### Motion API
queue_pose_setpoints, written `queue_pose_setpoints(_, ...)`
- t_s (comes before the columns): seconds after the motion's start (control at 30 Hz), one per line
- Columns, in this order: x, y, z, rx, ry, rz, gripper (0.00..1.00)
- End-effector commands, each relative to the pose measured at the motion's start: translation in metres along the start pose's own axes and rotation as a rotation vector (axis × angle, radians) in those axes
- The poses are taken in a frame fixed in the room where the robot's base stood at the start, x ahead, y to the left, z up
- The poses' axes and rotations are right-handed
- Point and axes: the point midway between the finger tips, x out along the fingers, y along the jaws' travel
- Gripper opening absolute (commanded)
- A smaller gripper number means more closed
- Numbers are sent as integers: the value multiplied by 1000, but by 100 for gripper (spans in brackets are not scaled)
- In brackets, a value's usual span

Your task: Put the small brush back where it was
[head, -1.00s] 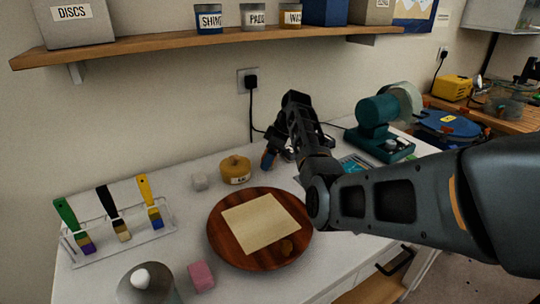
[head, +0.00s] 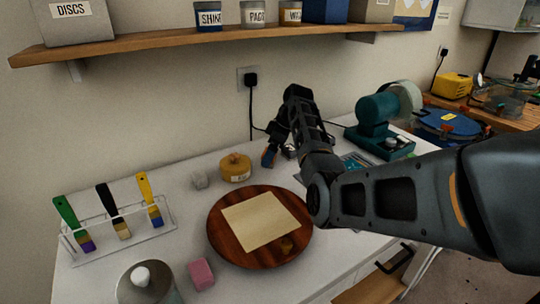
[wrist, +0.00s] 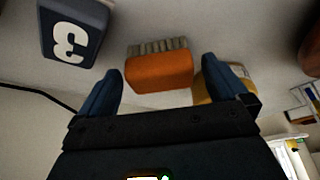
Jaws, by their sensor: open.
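A small brush with an orange block body and short grey bristles (wrist: 160,72) shows in the wrist view, just beyond my fingertips and between them. My gripper (wrist: 165,88) is open, with one blue finger on each side of the brush. I cannot tell whether the fingers touch it. In the head view my gripper (head: 279,157) hangs low over the back of the white worktop, right of the yellow tin (head: 236,168). The brush is not clearly visible there, hidden by my gripper and arm.
A dark block marked 3 (wrist: 75,32) lies near the brush. A round wooden board (head: 219,243) holds a pale sheet. A clear rack (head: 128,243) holds three brushes at left. A pink block (head: 201,274) and a green machine (head: 377,125) also stand on the worktop.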

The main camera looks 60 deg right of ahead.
Motion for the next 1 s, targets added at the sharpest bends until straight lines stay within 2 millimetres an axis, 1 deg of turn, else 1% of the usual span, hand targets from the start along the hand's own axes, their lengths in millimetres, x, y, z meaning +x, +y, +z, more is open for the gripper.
queue_pose_setpoints(0.3, -64, 1, 0, -1, 2, 5, 100)
queue_pose_setpoints(0.4, -81, 1, 0, 0, 1, 4, 100)
queue_pose_setpoints(0.5, -94, 1, 0, -1, 0, 3, 100)
queue_pose_setpoints(0.6, -103, 0, 0, -1, 0, 2, 100)
queue_pose_setpoints(0.7, -107, 0, 0, -1, 0, 0, 100)
queue_pose_setpoints(1.0, -108, 0, 0, 0, 0, 0, 100)
